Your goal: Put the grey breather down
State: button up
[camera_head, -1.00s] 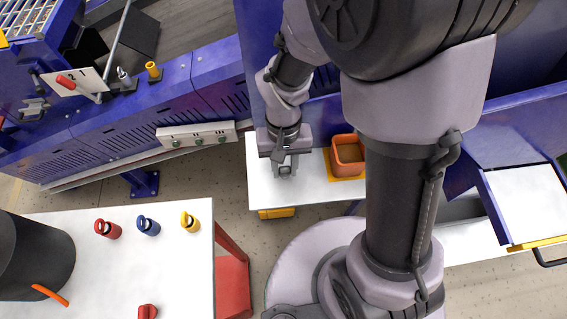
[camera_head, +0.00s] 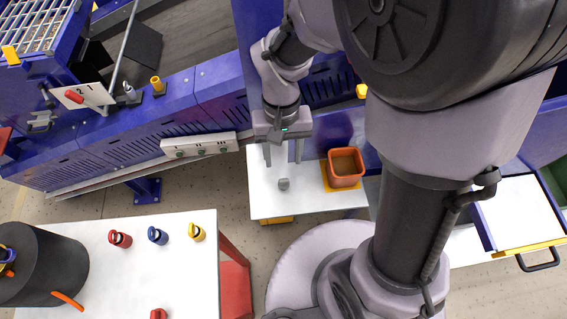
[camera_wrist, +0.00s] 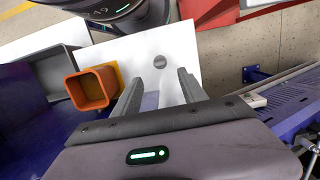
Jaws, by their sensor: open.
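The grey breather (camera_head: 284,184) is a small grey round piece on the white table top (camera_head: 262,206), left of the orange bin. In the wrist view the breather (camera_wrist: 160,62) shows as a grey disc on the white surface, beyond the fingertips and apart from them. My gripper (camera_head: 283,164) is open and empty above the table, with its two fingers spread. In the wrist view the gripper (camera_wrist: 158,84) has clear space between its fingers.
An orange bin (camera_head: 345,182) stands on a yellow mat (camera_head: 327,173) right of the breather. A switch panel (camera_head: 199,146) lies at the left. Another white table (camera_head: 190,270) holds red, blue and yellow pieces and a dark drum (camera_head: 50,268).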

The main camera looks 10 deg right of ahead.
jog(key=s+d+r+m+t+y, duration=0.1)
jog(key=s+d+r+m+t, duration=0.1)
jog(key=r, duration=0.7)
jog(key=s+d+r+m+t+y, duration=0.1)
jog(key=s+d+r+m+t, duration=0.1)
jog(key=s+r+t, duration=0.3)
notch_tip(320, 180, up, 5)
jog(key=shift+d+f+t, duration=0.2)
jog(key=shift+d+t, duration=0.1)
jog(key=shift+d, duration=0.15)
